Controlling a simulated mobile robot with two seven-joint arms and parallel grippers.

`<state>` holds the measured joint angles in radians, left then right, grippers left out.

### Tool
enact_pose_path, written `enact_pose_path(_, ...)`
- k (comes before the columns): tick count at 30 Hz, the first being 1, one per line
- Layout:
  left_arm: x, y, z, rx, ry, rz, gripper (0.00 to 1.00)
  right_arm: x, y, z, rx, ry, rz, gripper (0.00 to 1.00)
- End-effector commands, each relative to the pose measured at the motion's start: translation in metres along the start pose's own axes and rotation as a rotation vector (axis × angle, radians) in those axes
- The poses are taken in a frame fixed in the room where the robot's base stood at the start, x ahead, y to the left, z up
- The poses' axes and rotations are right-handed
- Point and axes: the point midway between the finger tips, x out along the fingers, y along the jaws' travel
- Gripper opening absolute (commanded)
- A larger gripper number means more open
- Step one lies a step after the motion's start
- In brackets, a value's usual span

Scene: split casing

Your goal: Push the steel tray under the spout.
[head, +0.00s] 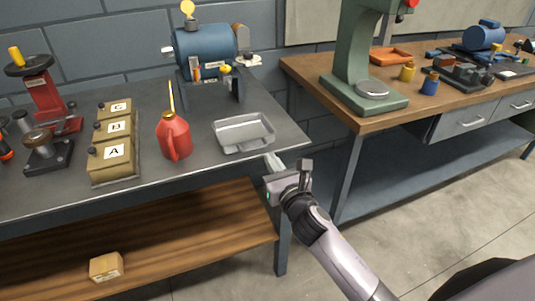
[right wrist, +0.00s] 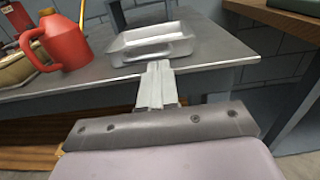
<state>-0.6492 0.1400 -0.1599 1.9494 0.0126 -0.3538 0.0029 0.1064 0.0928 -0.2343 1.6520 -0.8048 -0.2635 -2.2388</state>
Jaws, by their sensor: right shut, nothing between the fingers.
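The steel tray (head: 249,147), shallow and grey, sits flat on the dark bench near its front right corner. It also shows in the right wrist view (right wrist: 152,53). My right gripper (head: 272,162) is at the bench's front edge, just right of and in front of the tray. Its fingers (right wrist: 158,70) are closed and empty, pointing toward the tray's near side; I cannot tell whether they touch it. A blue cylindrical casing (head: 205,47) stands on supports behind the tray, with small fittings on its front. I cannot make out the spout clearly. My left gripper is out of view.
A red oil can (head: 173,138) stands left of the tray, close by. Tan boxes marked A, B, C (head: 112,158) stand further left. A gap separates this bench from the wooden bench (head: 330,87) with a green press (head: 352,50). The bench surface between tray and casing looks clear.

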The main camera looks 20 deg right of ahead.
Motion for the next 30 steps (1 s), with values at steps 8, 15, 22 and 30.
enact_pose_path(8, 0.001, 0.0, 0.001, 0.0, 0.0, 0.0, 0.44, 0.029, 0.0, 0.0, 0.002, 0.001, -0.001, 0.0)
enact_pose_path(15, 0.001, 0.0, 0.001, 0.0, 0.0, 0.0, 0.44, 0.034, 0.0, -0.001, 0.001, 0.001, 0.0, 0.0)
enact_pose_path(22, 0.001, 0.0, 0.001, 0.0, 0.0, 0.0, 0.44, 0.034, 0.0, -0.001, 0.001, 0.001, 0.0, 0.0)
enact_pose_path(30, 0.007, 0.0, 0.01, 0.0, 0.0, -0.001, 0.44, 0.059, 0.0, -0.002, -0.002, -0.002, 0.001, 0.0)
